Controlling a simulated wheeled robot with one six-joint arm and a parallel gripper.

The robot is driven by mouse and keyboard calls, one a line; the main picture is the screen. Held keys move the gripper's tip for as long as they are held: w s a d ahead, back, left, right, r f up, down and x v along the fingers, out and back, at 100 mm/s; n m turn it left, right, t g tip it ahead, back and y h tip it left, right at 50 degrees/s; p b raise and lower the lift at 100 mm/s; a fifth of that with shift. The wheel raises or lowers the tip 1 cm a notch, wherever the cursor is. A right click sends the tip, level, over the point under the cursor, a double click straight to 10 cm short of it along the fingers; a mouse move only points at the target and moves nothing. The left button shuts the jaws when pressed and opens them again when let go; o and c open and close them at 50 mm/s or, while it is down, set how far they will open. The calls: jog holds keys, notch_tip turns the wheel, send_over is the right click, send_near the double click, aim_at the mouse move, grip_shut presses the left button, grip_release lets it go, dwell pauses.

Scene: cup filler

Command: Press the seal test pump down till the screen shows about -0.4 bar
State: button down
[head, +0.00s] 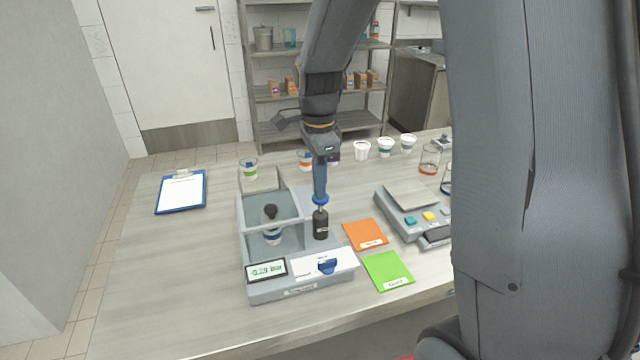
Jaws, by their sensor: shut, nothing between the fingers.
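The seal tester (300,292) is a grey machine on the table with a clear chamber (262,236) on its left side. The small screen (267,270) at the front left reads about 0.29 bar; the sign is too small to be sure of. The black pump (320,226) stands upright right of the chamber. My gripper (320,201) points straight down, shut and empty, with its blue tips at the top of the pump. They appear to touch it.
A blue lever (327,266) sits on the tester's front panel. An orange card (366,234) and a green card (387,270) lie to the right, beside a grey scale (412,212). Several cups stand behind. A clipboard (181,192) lies left, with bare table around it.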

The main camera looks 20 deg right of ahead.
jog(key=shift+f, duration=0.1)
notch_tip(320, 180, down, 3)
jog(key=shift+f+b, duration=0.15)
jog(key=shift+b, duration=0.55)
jog(key=shift+s+f, duration=0.1)
jog(key=shift+r+p, duration=0.65)
jog(key=shift+p, duration=0.05)
notch_tip(320, 180, up, 13)
jog(key=shift+a, duration=0.1)
dwell(1.6)
